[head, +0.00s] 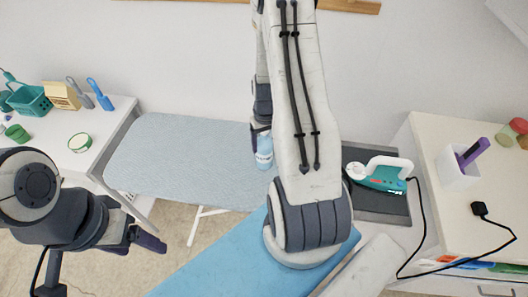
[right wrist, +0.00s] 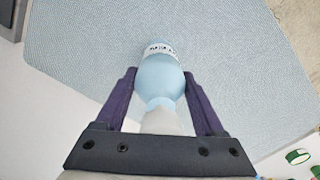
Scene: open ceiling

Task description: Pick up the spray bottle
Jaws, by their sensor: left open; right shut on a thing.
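The spray bottle (head: 264,152) is light blue with a pale nozzle end and shows over the grey-blue ironing board (head: 170,150). In the right wrist view the bottle (right wrist: 160,80) is between the purple fingers of my right gripper (right wrist: 161,88), which is shut on it. I cannot tell whether its base touches the board. In the head view my right arm hides part of the right gripper and the area around it. My left gripper (head: 148,240) is open and empty, low at the left, away from the bottle.
A white and green iron (head: 382,174) rests on a dark pad, with its cord running right. A right-hand counter (head: 430,125) bears a white cup (head: 458,168) holding a purple tool. A left-hand table (head: 115,112) bears a teal basket (head: 30,99) and brushes.

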